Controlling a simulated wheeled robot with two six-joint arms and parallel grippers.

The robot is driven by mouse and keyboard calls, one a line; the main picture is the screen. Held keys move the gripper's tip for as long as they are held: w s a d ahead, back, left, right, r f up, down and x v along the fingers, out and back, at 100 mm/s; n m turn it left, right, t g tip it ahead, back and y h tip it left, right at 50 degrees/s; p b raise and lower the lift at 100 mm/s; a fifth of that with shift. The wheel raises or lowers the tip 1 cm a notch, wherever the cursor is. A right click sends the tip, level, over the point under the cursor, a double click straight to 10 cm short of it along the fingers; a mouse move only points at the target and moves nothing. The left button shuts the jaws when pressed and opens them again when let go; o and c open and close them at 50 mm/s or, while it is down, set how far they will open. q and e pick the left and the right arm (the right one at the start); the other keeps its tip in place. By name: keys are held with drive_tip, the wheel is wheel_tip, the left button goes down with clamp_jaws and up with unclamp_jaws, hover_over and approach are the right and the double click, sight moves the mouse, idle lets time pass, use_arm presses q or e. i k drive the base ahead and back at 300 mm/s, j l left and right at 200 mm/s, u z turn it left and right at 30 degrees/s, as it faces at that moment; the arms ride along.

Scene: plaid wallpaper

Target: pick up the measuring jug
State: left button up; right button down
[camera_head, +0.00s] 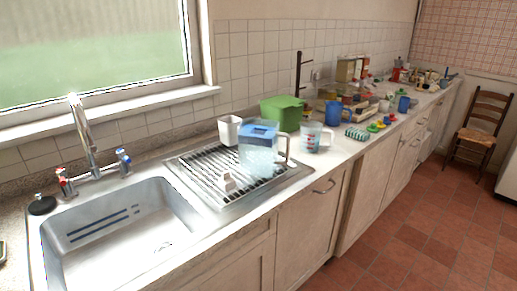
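The measuring jug (311,138) is a clear jug with red markings and a handle on its right side. It stands upright on the worktop just past the right end of the draining board. A larger clear pitcher with a blue lid (258,152) stands in front and to the left of it, on the draining board. The pitcher's handle comes close to the jug's left side; I cannot tell whether they touch. Neither of my grippers shows in the head view.
A steel sink (130,225) with a tall tap (85,135) is at the left. A white cup (229,130) and green box (282,112) stand behind the pitcher. A striped sponge-like item (357,133) and cluttered worktop lie right. A chair (480,125) stands far right; the tiled floor is clear.

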sight(311, 131)
drive_tip(key=u, duration=0.45)
drive_tip(key=i+l+u, duration=0.15)
drive_tip(key=l+u, duration=0.2)
drive_tip(key=i+l+u, duration=0.15)
drive_tip(key=l+u, duration=0.95)
drive_tip(key=i+l, duration=0.05)
